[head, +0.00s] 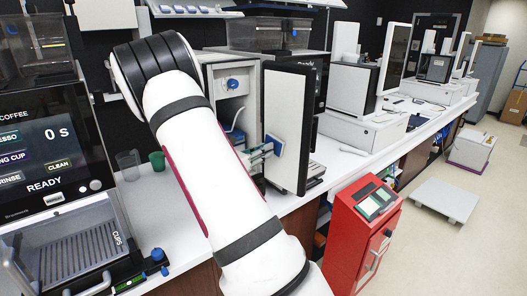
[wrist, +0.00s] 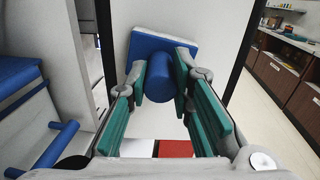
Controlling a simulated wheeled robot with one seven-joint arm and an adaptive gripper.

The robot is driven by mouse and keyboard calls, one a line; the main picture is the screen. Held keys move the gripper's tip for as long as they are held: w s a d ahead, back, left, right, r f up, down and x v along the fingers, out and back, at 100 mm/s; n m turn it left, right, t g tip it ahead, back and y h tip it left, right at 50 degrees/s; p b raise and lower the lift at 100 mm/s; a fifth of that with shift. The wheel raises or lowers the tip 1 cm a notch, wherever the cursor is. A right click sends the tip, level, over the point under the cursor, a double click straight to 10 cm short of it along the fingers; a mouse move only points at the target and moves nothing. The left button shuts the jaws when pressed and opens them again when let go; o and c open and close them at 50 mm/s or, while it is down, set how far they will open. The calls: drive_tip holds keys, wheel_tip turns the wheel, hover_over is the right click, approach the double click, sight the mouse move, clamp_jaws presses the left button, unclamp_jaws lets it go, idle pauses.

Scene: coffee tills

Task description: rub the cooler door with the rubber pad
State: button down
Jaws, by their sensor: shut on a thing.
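The cooler door (head: 285,110) stands swung open, a white panel with a dark frame. In the wrist view its white face (wrist: 220,50) fills the upper middle. The rubber pad (head: 276,147) is a blue square plate with a round blue handle, and it also shows in the wrist view (wrist: 140,45). My gripper (head: 262,150) is shut on the handle, its green fingers on both sides (wrist: 162,80). The pad lies flat at the door's white face, slightly tilted in the wrist view; I cannot tell whether it touches.
The open cooler (head: 230,82) is left of the door. A green cup (head: 157,161) and a clear cup (head: 128,165) stand on the white counter, near the coffee machine (head: 50,150). Floor farther right is partly free.

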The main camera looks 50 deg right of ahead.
drive_tip(key=s+p, duration=0.1)
drive_tip(key=s, duration=0.1)
drive_tip(key=s+p, duration=0.1)
drive_tip(key=s, duration=0.1)
drive_tip(key=shift+a+p, duration=0.3)
drive_tip(key=shift+a, duration=0.05)
drive_tip(key=shift+w+a+p, duration=0.2)
drive_tip(key=shift+a+p, duration=0.05)
drive_tip(key=shift+a, duration=1.25)
drive_tip(key=shift+w+a+p, duration=0.2)
drive_tip(key=shift+a+p, duration=0.05)
drive_tip(key=shift+a, duration=1.2)
drive_tip(key=shift+a, duration=0.1)
drive_tip(key=a, duration=0.2)
drive_tip(key=shift+w+a, duration=0.2)
drive_tip(key=shift+a, duration=0.2)
drive_tip(key=shift+d, duration=0.1)
drive_tip(key=s+d+p, duration=0.1)
drive_tip(key=d, duration=0.5)
drive_tip(key=shift+d, duration=0.4)
